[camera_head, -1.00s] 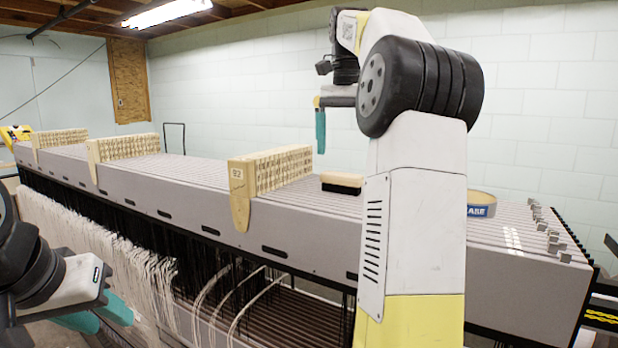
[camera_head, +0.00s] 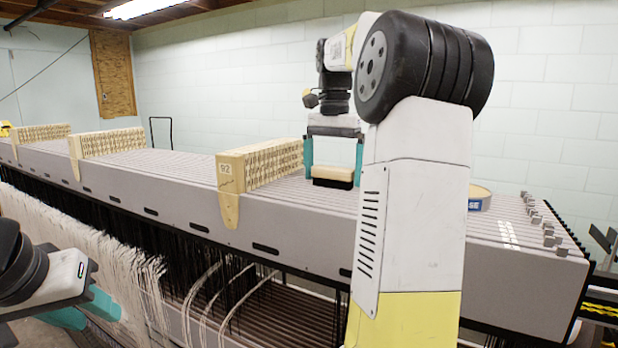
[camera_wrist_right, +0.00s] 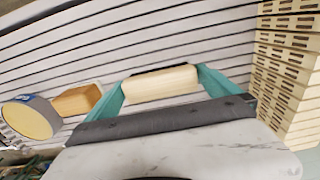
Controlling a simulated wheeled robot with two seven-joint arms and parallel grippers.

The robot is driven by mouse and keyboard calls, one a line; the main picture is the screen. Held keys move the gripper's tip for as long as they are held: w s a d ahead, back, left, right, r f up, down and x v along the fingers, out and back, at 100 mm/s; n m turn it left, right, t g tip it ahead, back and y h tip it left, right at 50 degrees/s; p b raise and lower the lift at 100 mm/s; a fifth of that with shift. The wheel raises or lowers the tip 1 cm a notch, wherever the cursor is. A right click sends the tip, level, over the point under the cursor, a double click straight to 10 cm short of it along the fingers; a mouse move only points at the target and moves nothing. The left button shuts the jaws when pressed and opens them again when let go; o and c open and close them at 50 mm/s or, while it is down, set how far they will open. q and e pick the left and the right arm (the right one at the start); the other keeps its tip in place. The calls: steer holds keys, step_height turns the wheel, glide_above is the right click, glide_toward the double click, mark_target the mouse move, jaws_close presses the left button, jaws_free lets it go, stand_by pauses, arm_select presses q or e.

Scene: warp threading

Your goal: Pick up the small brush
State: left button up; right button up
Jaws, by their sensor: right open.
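The small brush (camera_head: 332,173), with a pale wooden back and dark bristles, rests upright on top of the grey slatted rack (camera_head: 225,260). It also shows in the right wrist view (camera_wrist_right: 160,84). My right gripper (camera_head: 333,180) is open around the brush, one teal finger beside each end. In the right wrist view the fingers (camera_wrist_right: 160,78) stand at both ends of the brush; I cannot tell whether they touch it. My left gripper (camera_head: 92,312) is at the lower left, apparently open and empty, in front of the rack near white threads.
A wooden comb block marked 92 (camera_head: 232,172) stands left of the brush; others stand farther left. A tape roll (camera_head: 480,198) lies to the right. The right wrist view shows a wooden block (camera_wrist_right: 76,100) beside the tape roll. White threads (camera_head: 95,245) hang in front.

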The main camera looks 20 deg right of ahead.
mark_target(335, 168)
steer(key=c, duration=1.1)
steer(key=shift+r, duration=0.15)
steer(key=shift+c, duration=0.2)
steer(key=shift+r, duration=0.55)
steer(key=shift+s+r, duration=0.2)
steer(key=shift+r, duration=0.4)
steer(key=shift+s+r, duration=0.15)
steer(key=shift+r, duration=0.4)
steer(key=s, duration=0.5)
steer(key=s+r, duration=0.1)
steer(key=s, duration=0.9)
steer(key=shift+s+a+r, duration=0.15)
steer(key=shift+a, duration=0.2)
